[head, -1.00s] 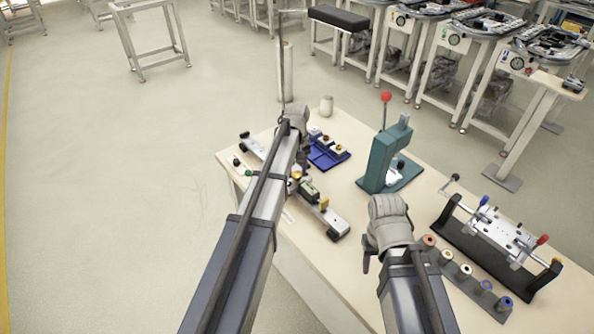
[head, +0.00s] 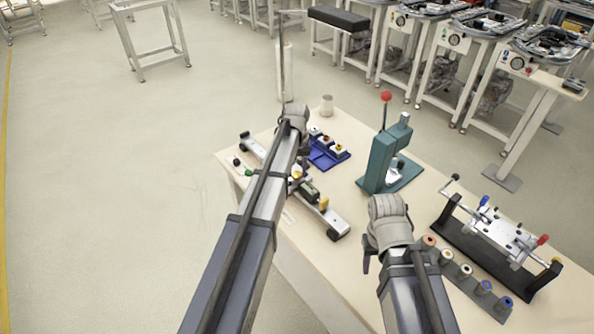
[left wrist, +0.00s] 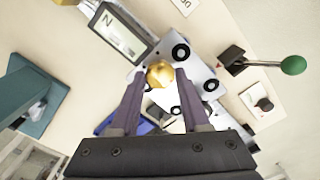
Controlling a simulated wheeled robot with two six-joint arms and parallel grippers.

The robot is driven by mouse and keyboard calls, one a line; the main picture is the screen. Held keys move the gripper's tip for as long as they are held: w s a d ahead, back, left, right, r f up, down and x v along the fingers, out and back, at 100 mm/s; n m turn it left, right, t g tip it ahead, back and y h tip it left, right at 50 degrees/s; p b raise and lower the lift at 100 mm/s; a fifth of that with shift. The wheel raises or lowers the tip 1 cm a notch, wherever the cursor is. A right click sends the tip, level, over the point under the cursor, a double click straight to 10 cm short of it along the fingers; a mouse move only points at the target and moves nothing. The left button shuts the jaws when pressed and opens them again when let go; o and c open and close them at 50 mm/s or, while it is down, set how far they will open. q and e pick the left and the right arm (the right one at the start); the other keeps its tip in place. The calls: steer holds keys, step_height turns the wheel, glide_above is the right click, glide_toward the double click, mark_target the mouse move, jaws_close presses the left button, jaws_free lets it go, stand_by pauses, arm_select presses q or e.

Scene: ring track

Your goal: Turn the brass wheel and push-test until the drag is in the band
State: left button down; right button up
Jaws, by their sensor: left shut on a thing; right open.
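The brass wheel (left wrist: 160,73) sits between the fingertips of my left gripper (left wrist: 157,80) in the left wrist view, and the fingers are shut on it. The wheel is on a pale metal track (head: 330,219), partly hidden by my left arm in the head view. A small grey display (left wrist: 113,35) showing a letter N stands beside the wheel; the force reading is not legible. A green knob (left wrist: 293,65) on a rod is at the right of the left wrist view. My right gripper (head: 370,252) is open and empty over the table's front part.
A blue tray (head: 325,160) with small parts lies behind the track. A teal press (head: 383,160) with a red knob stands mid-table. A black-based fixture (head: 480,250) and a row of coloured-top cylinders (head: 466,271) are at right. A white cup (head: 327,104) stands at the back.

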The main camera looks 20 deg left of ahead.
mark_target(297, 175)
arm_select(q)
steer(key=shift+c, duration=1.9)
jaws_free()
steer(key=shift+r, duration=0.1)
step_height(297, 175, up, 8)
steer(key=p, duration=0.8)
steer(key=shift+f, duration=0.2)
steer(key=s+d+m, duration=0.2)
steer(key=s+d, duration=0.4)
steer(key=s, duration=0.3)
steer(key=s+d+m, duration=0.2)
steer(key=s+d, duration=0.3)
steer(key=s, duration=0.4)
steer(key=s+d+m+y, duration=0.1)
steer(key=s+d+m, duration=0.2)
steer(key=s+d, duration=0.3)
steer(key=s, duration=0.2)
steer(key=shift+s+d, duration=0.35)
steer(key=shift+s, duration=0.05)
